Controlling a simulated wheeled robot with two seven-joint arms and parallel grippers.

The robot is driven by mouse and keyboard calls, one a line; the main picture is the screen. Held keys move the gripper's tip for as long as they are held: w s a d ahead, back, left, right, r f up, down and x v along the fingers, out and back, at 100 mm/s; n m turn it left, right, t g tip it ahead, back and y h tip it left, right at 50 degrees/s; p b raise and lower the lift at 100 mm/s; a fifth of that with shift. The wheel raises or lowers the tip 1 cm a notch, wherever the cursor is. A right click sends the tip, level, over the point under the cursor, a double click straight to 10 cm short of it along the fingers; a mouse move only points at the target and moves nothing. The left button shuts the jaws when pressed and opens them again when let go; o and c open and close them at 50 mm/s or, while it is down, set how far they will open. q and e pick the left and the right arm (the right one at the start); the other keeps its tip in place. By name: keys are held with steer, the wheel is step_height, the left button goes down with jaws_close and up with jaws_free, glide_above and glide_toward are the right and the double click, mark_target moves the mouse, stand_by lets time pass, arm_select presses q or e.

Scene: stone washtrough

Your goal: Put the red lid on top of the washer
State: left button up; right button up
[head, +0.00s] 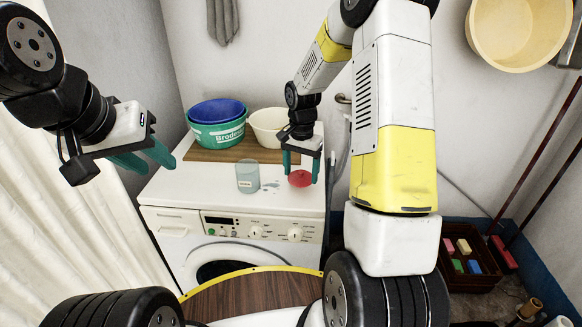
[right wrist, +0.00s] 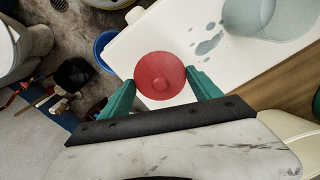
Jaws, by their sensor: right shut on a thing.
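My right gripper (head: 301,170) points down and is shut on the lid. In the right wrist view the lid (right wrist: 160,75) sits between the teal fingertips (right wrist: 160,84), with the white washer top behind it. I cannot tell whether the lid touches the top. My left gripper (head: 150,161) is open and empty, left of the washer.
A translucent cup (head: 247,177) stands on the washer, with wet spots beside it. Behind are a wooden board (head: 200,156), a green tub (head: 218,136) with a blue bowl (head: 215,110), and a cream bowl (head: 267,127). A crate (head: 465,280) stands on the floor at right.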

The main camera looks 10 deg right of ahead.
mark_target(301, 175)
steer(key=shift+f, duration=1.7)
steer(key=shift+f, duration=0.15)
steer(key=o, duration=1.3)
